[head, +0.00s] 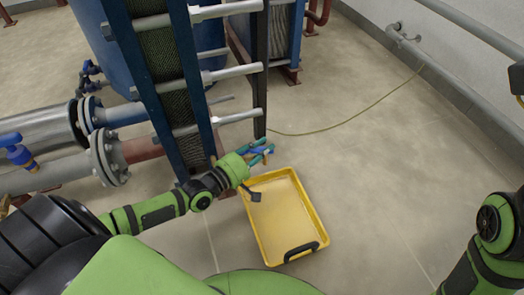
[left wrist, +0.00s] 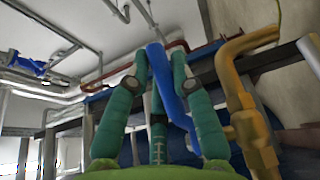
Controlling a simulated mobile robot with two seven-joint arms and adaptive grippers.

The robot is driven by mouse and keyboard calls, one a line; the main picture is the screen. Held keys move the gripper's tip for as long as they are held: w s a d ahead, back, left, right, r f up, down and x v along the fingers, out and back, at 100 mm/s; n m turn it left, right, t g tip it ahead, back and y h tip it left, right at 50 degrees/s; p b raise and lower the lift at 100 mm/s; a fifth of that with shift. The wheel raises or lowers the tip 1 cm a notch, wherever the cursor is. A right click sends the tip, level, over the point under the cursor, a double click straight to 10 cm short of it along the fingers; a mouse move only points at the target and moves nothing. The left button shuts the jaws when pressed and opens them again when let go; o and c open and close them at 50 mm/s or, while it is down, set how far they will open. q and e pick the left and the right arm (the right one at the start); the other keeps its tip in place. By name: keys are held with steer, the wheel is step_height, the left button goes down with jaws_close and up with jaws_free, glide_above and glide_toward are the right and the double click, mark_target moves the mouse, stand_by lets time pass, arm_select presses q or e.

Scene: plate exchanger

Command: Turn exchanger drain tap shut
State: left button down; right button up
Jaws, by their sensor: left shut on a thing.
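The drain tap has a blue lever handle, seen in the left wrist view (left wrist: 168,82) running between the green fingers of my left gripper (left wrist: 158,75). The tap's brass body and pipe (left wrist: 245,112) stand just right of the fingers there. In the head view, my left gripper (head: 264,148) is at the lower end of the plate exchanger (head: 165,70), shut on the blue handle. The fingers hide much of the tap in the head view. My right arm shows at the right edge, but its gripper is out of view.
A yellow tray (head: 314,222) with a black handle lies on the floor below the tap. Flanged pipes (head: 108,155) and a blue-handled valve (head: 18,153) are at the left. A thin yellow hose (head: 345,123) runs across the floor. The floor at right is clear.

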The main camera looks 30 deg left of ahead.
arm_select(q)
steer(key=shift+r, duration=0.1)
steer(key=c, duration=1)
jaws_free()
steer(key=shift+c, duration=0.2)
steer(key=shift+s+a, duration=0.15)
steer(key=shift+s, duration=0.2)
steer(key=v, duration=1.1)
